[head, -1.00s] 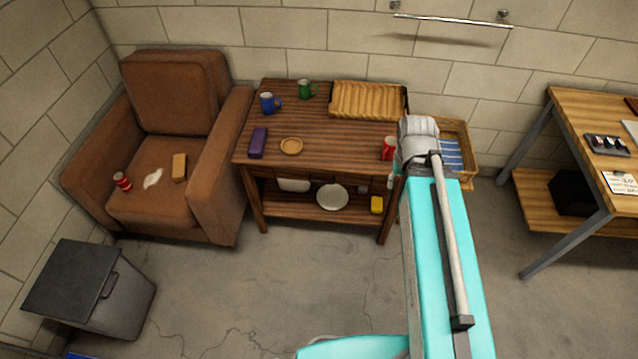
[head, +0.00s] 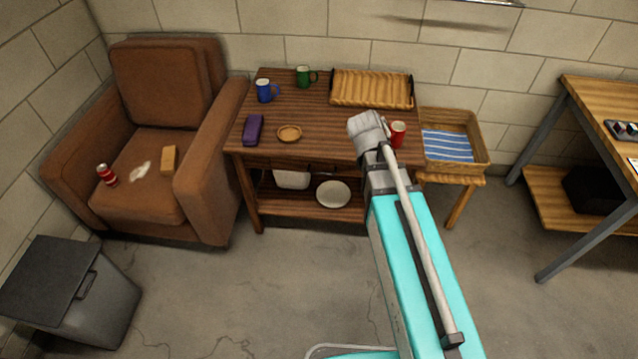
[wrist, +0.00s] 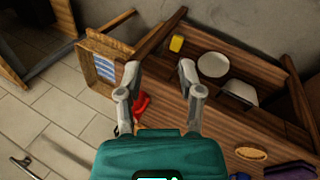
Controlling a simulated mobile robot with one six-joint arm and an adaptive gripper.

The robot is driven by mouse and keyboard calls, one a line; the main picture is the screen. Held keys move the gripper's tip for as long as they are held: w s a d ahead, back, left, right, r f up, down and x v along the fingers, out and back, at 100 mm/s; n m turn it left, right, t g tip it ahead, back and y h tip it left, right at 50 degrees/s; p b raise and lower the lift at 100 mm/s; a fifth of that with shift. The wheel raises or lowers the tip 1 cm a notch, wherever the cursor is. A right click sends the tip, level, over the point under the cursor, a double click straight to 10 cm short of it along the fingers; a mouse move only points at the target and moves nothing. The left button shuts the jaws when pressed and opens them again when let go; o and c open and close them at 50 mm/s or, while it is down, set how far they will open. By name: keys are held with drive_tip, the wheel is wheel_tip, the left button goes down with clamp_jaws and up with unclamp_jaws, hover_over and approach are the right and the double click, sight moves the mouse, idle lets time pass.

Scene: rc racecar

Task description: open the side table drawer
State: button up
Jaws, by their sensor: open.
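The dark wooden side table (head: 330,121) stands against the back wall in the head view, with a lower shelf (head: 295,204). A narrow front band under its top (head: 262,162) may be the drawer front; my arm covers its right part, and I cannot make out a handle. In the wrist view the table (wrist: 222,112) lies to the right, seen at a tilt. My gripper (wrist: 154,80) is open and empty, its two fingers apart, over the table's right end near the red mug (wrist: 140,104).
The floor in front (head: 240,285) is clear.

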drive_tip(key=w+a+f+n+t+h+b, duration=0.25)
drive_tip(key=w+a+f+b, duration=0.3)
drive_tip(key=f+b, duration=0.4)
drive_tip(key=n+t+h+b, duration=0.5)
drive_tip(key=t+b, duration=0.2)
drive_tip(key=b, duration=1.8)
approach(320, 173)
drive_tip(key=s+a, duration=0.2)
drive_tip(key=shift+s+a+f+t, duration=0.15)
drive_tip(key=shift+a+t, duration=0.1)
drive_tip(key=shift+a, duration=0.2)
drive_tip(key=shift+d, duration=0.1)
drive_tip(key=b+x, duration=0.2)
drive_tip(key=x, duration=1.1)
drive_tip(key=shift+w+d, duration=0.25)
clamp_jaws()
